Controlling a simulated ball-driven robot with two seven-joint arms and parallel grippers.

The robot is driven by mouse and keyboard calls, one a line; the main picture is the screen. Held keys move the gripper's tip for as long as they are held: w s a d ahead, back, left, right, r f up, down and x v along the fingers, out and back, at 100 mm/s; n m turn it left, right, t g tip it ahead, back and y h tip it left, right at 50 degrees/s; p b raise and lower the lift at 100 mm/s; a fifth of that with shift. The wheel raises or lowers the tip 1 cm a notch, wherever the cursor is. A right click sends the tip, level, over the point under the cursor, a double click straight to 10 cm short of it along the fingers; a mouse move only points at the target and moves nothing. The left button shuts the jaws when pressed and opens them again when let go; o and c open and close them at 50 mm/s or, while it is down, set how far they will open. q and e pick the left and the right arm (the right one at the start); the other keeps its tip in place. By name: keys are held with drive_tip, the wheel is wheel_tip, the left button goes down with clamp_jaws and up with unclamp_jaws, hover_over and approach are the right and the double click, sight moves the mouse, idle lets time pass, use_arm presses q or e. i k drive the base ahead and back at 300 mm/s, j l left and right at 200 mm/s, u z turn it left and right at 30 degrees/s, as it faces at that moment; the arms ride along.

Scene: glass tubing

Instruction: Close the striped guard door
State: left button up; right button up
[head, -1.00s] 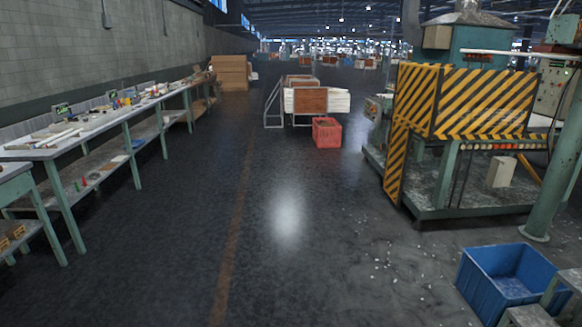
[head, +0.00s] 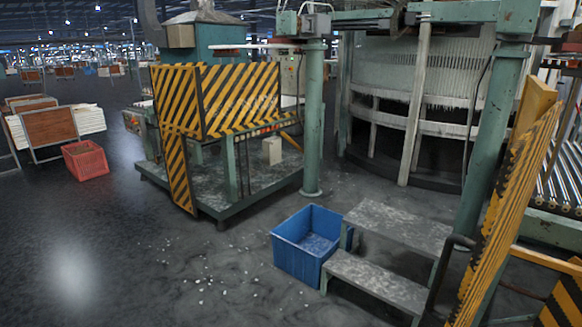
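A tall yellow-and-black striped panel (head: 508,205) stands tilted at the right edge, seen nearly edge-on, beside a green post. It looks like a guard door swung out, but its hinge is not clear to me. Another set of striped guard panels (head: 240,98) is on the green machine at left of centre, with a narrow striped panel (head: 178,168) hanging down at its corner. I cannot tell for certain which one is the guard door. Neither of my grippers is in view.
A blue crate (head: 306,244) and grey metal steps (head: 385,250) stand on the floor in front of the large round machine (head: 410,95). White shards (head: 205,282) lie scattered on the floor. A red crate (head: 85,160) is at left. The lower-left floor is clear.

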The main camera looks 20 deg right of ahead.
sight(449, 244)
drive_tip(key=i+z, duration=0.2)
drive_tip(key=z, duration=0.25)
drive_tip(key=i+z, duration=0.2)
drive_tip(key=z, duration=0.25)
drive_tip(key=i+j+z, duration=0.15)
drive_tip(key=z, duration=0.3)
drive_tip(key=i+j+z, duration=0.15)
drive_tip(key=z, duration=0.3)
drive_tip(key=i+j+z, duration=0.1)
drive_tip(key=j+z, duration=0.15)
drive_tip(key=z, duration=0.2)
drive_tip(key=i+j+z, duration=0.1)
drive_tip(key=j+z, duration=0.15)
drive_tip(key=z, duration=0.2)
